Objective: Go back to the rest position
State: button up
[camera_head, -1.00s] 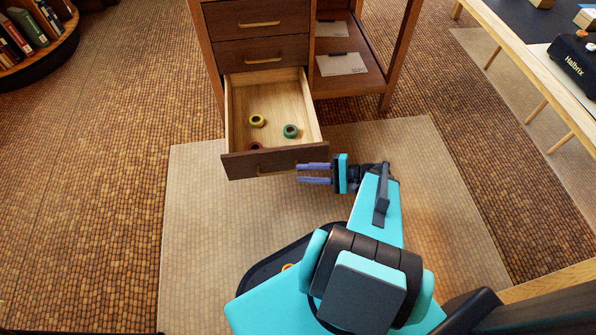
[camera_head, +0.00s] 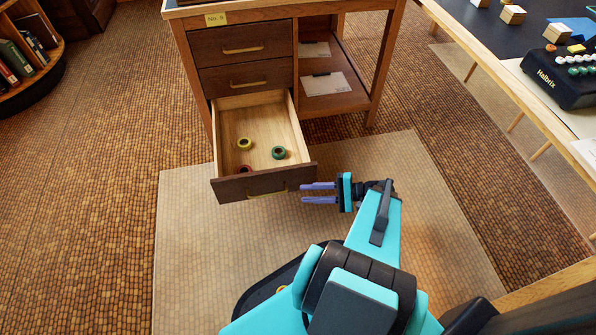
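My gripper (camera_head: 303,193) is at the front right of the open drawer (camera_head: 262,187). Its two purple fingers point left, with a visible gap between them, and nothing shows in the gap. The fingertips appear just in front of the drawer's right front corner; I cannot tell whether they touch it. My teal and black arm reaches up from the bottom of the view, bent towards the right.
The drawer holds a yellow ring (camera_head: 244,143), a green ring (camera_head: 278,152) and a partly hidden red ring (camera_head: 245,169). The wooden cabinet (camera_head: 243,46) stands behind. A table (camera_head: 505,62) is at the right, a round bookshelf (camera_head: 30,100) at the left. The pale mat (camera_head: 195,235) is clear.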

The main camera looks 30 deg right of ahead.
jog(key=w+a+r+n+g+y+p, duration=0.1)
jog(key=w+a+r+n+g+p, duration=0.1)
jog(key=a+r+p, duration=0.3)
jog(key=w+a+r+n+g+y+p, duration=0.1)
jog(key=a+r+g+p, duration=0.15)
jog(key=a, duration=0.55)
jog(key=s+a+r+n+g+p, duration=0.2)
jog(key=s+a+g+p, duration=0.1)
jog(key=a+p, duration=0.3)
jog(key=s+a+r+n+g+p, duration=0.1)
jog(key=s+a+n+g+p, duration=0.2)
jog(key=a, duration=0.4)
jog(key=s+a+r+n+g+h+p, duration=0.2)
jog(key=s+a+n+g+h+p, duration=0.3)
jog(key=s+h+p, duration=0.4)
jog(key=d+f+n+h+p, duration=0.1)
jog(key=d+f+h, duration=0.2)
jog(key=d, duration=0.7)
jog(key=shift+s+d+n+h, duration=0.3)
jog(key=shift+s+h, duration=0.1)
jog(key=shift+h, duration=0.6)
